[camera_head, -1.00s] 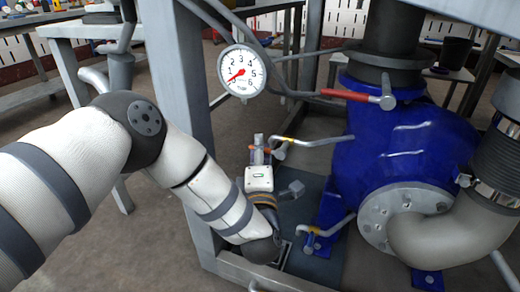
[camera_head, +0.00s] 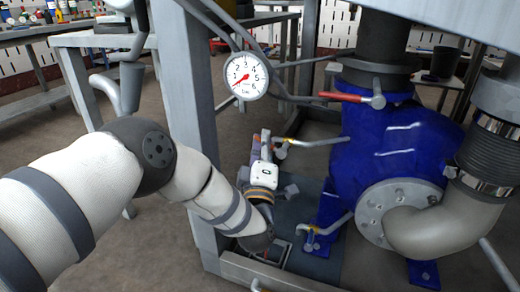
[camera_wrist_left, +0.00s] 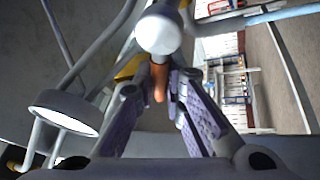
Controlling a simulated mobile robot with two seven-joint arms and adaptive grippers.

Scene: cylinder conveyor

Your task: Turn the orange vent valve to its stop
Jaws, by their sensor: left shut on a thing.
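The orange vent valve handle (camera_wrist_left: 159,84) shows between the fingers in the left wrist view. A round white end of a fitting (camera_wrist_left: 158,34) is just beyond it. My left gripper (camera_wrist_left: 172,78) is shut on the handle. In the head view my left gripper (camera_head: 261,142) is low beside the grey frame post, left of the blue pump, and its fingers hide the handle. My right gripper is in neither view.
The blue pump (camera_head: 390,150) stands at right, with a red-handled valve (camera_head: 345,97) above and a bent pipe (camera_head: 315,141) close to my gripper. A pressure gauge (camera_head: 245,75) hangs above. The grey post (camera_head: 190,90) is close to my left arm.

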